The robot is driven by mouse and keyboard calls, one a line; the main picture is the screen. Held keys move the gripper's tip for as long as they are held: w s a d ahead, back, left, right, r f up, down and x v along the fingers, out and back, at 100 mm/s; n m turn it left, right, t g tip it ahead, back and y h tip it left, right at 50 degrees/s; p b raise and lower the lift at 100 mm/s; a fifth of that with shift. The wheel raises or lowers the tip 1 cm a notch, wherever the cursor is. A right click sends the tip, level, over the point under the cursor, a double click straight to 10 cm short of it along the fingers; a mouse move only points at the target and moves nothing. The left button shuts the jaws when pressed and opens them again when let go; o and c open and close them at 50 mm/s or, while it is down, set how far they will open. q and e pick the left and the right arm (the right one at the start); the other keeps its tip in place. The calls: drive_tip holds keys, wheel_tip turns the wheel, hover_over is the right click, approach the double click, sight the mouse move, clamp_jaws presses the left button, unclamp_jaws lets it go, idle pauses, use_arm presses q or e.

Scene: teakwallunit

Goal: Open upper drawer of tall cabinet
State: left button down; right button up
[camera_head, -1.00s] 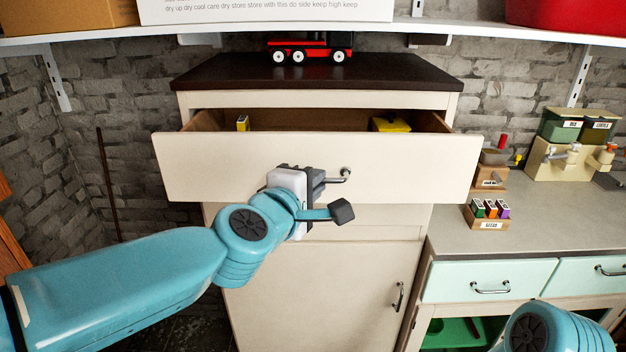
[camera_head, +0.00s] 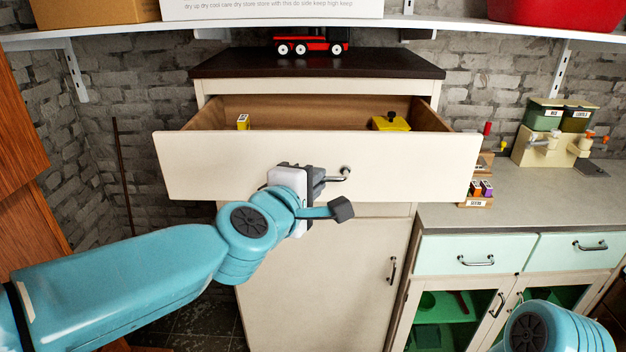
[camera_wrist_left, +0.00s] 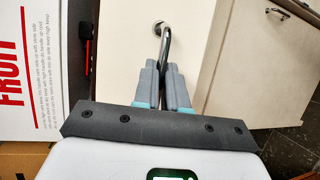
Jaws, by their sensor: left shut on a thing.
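The tall cabinet (camera_head: 330,270) is cream with a dark top. Its upper drawer (camera_head: 230,165) is pulled well out, and its inside shows a small yellow item (camera_head: 243,122) at the left and a yellow-and-black item (camera_head: 391,122) at the right. My left gripper (camera_head: 318,180) is at the middle of the drawer front, shut on the metal handle (camera_head: 343,174). In the left wrist view the fingers (camera_wrist_left: 165,85) close around the handle bar (camera_wrist_left: 166,45). My right gripper is out of view; only part of that arm shows at the lower right.
A lower door with a handle (camera_head: 391,270) is shut below the drawer. A counter (camera_head: 440,212) with mint drawers stands to the right, and a small labelled box (camera_head: 477,195) sits near the drawer's right end. A red toy truck (camera_head: 311,42) stands on the cabinet top under a shelf.

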use_arm(q)
drive_tip(key=shift+w, duration=0.2)
drive_tip(key=c, duration=1.2)
unclamp_jaws()
drive_tip(key=p+v, duration=0.2)
drive_tip(key=v, duration=1.4)
drive_tip(key=shift+s+p, duration=0.2)
drive_tip(key=shift+p, duration=0.2)
drive_tip(key=shift+r, duration=0.1)
drive_tip(key=shift+a, duration=0.1)
